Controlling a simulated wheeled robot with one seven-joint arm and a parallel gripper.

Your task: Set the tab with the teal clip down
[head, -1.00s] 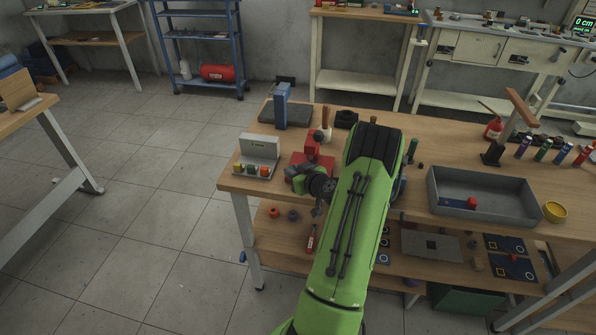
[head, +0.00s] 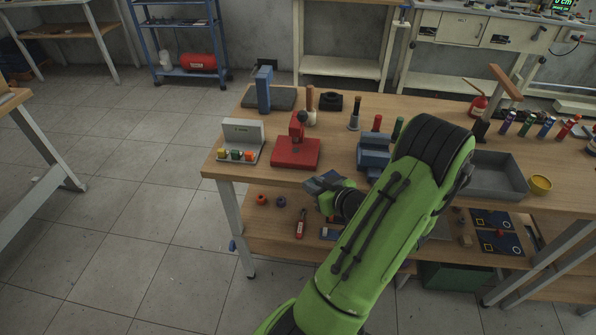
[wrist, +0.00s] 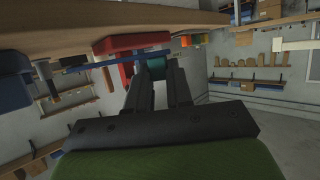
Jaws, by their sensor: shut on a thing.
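My gripper (head: 325,183) is at the front edge of the workbench, right of and in front of the red press (head: 296,150). In the wrist view, my gripper (wrist: 157,75) is shut on a small teal piece, the teal clip (wrist: 154,65), between its fingertips. The red base of the press (wrist: 118,46) shows just beyond the fingers in the wrist view.
On the workbench (head: 235,175) stand a grey holder with coloured blocks (head: 241,143), a blue vice-like block (head: 373,152) and a grey tray (head: 495,176). A lower shelf holds dark marked plates (head: 492,219). Bare benchtop lies between press and blue block.

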